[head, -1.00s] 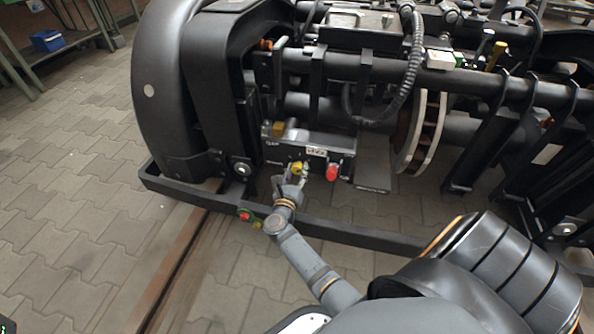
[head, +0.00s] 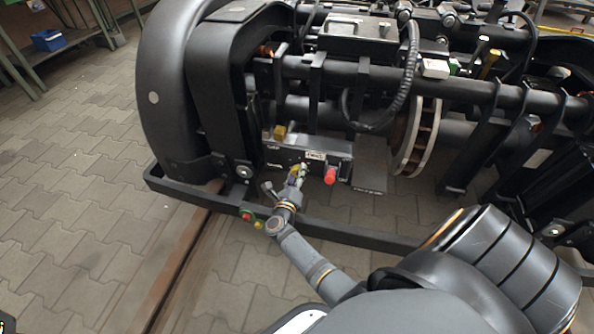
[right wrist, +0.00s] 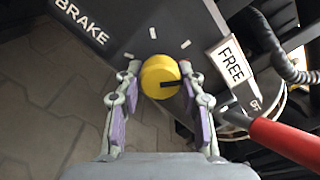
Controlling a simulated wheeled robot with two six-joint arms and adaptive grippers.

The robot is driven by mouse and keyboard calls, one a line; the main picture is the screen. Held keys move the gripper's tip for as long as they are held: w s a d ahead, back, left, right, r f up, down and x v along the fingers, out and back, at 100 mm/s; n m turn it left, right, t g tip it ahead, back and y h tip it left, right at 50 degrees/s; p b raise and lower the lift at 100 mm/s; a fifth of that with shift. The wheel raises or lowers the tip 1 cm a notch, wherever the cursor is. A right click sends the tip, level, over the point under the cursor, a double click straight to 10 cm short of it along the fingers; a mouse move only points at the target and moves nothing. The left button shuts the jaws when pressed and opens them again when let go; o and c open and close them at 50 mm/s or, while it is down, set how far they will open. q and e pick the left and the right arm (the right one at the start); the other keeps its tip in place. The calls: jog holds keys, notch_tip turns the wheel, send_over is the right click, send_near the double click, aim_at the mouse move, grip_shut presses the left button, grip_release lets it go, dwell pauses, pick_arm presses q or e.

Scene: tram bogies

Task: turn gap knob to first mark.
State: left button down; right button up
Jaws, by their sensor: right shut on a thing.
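The yellow gap knob (right wrist: 160,77) sits on the dark face of a control box (head: 318,143) low on the bogie. A black pointer line on the knob points right in the right wrist view. Short white marks (right wrist: 185,44) lie on the panel around the knob's far side; the pointer lines up with none that I can see. My right gripper (right wrist: 160,72) is shut on the knob, one finger on each side. It also shows in the head view (head: 297,172), where it partly hides the knob. My left gripper is not in view.
A red handle (right wrist: 288,140) is close to the right finger, by a FREE label (right wrist: 230,62); BRAKE lettering (right wrist: 82,22) is on the left. A black frame rail (head: 340,230) runs below.

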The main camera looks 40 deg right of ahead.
jog(key=shift+n+p, duration=0.3)
jog(key=shift+n, duration=0.2)
jog(key=o, duration=1.2)
jog(key=v, duration=0.7)
jog(key=shift+s+a, duration=0.15)
jog(key=shift+s, duration=0.05)
